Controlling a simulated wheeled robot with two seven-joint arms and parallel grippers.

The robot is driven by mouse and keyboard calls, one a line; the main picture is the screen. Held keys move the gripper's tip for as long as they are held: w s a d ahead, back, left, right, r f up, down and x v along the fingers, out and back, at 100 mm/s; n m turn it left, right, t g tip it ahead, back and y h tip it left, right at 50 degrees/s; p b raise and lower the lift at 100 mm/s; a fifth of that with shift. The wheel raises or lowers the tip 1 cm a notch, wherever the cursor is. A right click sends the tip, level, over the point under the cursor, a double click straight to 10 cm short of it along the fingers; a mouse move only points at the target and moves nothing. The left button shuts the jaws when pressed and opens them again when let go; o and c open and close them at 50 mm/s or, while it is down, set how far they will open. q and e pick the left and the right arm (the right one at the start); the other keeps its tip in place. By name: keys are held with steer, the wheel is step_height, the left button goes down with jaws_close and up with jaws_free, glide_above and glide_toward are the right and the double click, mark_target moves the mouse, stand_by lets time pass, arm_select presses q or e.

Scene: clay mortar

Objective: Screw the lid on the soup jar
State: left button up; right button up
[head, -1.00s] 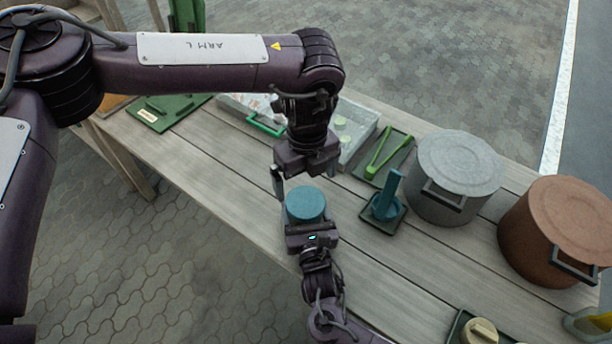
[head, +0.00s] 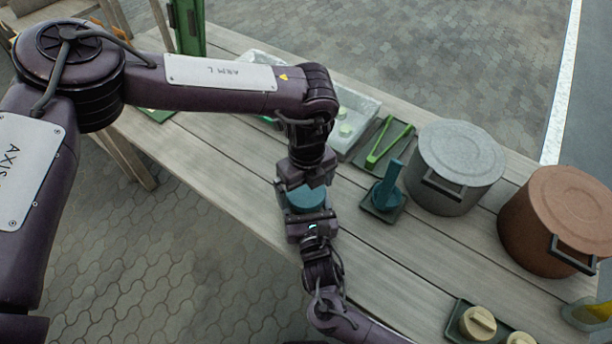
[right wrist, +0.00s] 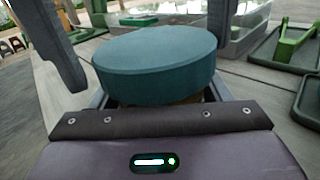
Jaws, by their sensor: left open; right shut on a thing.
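The soup jar stands at the table's near edge. Its round teal lid (head: 307,198) sits on top and looks level; I cannot tell how tightly it is seated. In the right wrist view the lid (right wrist: 155,58) hides nearly all of the jar, with only a brownish strip (right wrist: 160,101) below it. My right gripper (head: 310,222) is shut on the jar under the lid, from the near side. My left gripper (head: 305,187) is open and points down, with its fingers (right wrist: 48,45) on either side of the lid. I cannot tell whether they touch it.
A teal tool on a tray (head: 385,198), green tongs on a tray (head: 388,143) and a clear bin (head: 355,115) lie behind. A grey pot (head: 455,165) and a copper pot (head: 555,215) stand right. Beige lidded items (head: 478,322) sit front right. Bare planks lie between.

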arm_select(q)
steer(key=shift+f, duration=0.35)
steer(key=shift+c, duration=0.5)
steer(key=c, duration=0.9)
steer(key=m, duration=0.4)
steer(key=shift+m, duration=0.4)
steer(key=m, duration=0.3)
steer(key=shift+m, duration=0.4)
steer(key=o, duration=1.1)
steer(key=shift+c, duration=0.2)
step_height(320, 180, up, 12)
